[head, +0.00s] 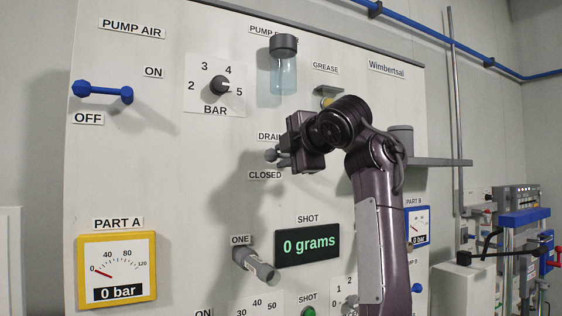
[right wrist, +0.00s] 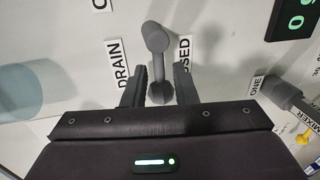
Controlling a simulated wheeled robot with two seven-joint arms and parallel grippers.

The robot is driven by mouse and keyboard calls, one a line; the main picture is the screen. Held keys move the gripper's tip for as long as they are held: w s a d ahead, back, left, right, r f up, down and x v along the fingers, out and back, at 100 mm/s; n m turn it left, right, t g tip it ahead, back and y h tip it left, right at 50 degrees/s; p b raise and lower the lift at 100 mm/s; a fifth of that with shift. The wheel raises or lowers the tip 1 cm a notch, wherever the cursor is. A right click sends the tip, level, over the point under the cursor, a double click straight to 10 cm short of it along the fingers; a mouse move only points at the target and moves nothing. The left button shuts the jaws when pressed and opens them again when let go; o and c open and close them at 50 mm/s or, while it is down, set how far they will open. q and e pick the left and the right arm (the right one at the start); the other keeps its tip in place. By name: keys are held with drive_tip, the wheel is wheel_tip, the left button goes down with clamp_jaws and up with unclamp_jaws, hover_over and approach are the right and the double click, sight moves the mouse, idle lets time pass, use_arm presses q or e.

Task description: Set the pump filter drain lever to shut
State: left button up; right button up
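The grey drain lever (head: 271,155) shows in the head view as a small knob between the DRAIN label (head: 269,137) and the CLOSED label (head: 265,175). My right gripper (head: 284,157) is at it from the right and hides the rest. In the right wrist view the lever (right wrist: 156,50) runs up the picture, its lower end between the fingers of my right gripper (right wrist: 158,88). The fingers are open, one on each side, with a gap to the lever. I cannot tell which lever end is the pivot. My left gripper is out of view.
A clear filter bowl (head: 283,75) hangs above. The shot lever (head: 258,266) and the grams display (head: 307,243) are below. The pump air lever (head: 102,91) is at far left. A grey shelf (head: 440,162) sticks out at right, behind my arm.

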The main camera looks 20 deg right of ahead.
sight(281, 156)
drive_tip(key=b+v, duration=0.1)
drive_tip(key=v, duration=0.1)
drive_tip(key=b+v, duration=0.1)
drive_tip(key=v, duration=0.1)
drive_tip(key=shift+s+a, duration=0.15)
drive_tip(key=shift+s, duration=0.15)
drive_tip(key=shift+s+r, duration=0.15)
drive_tip(key=shift+s, duration=0.45)
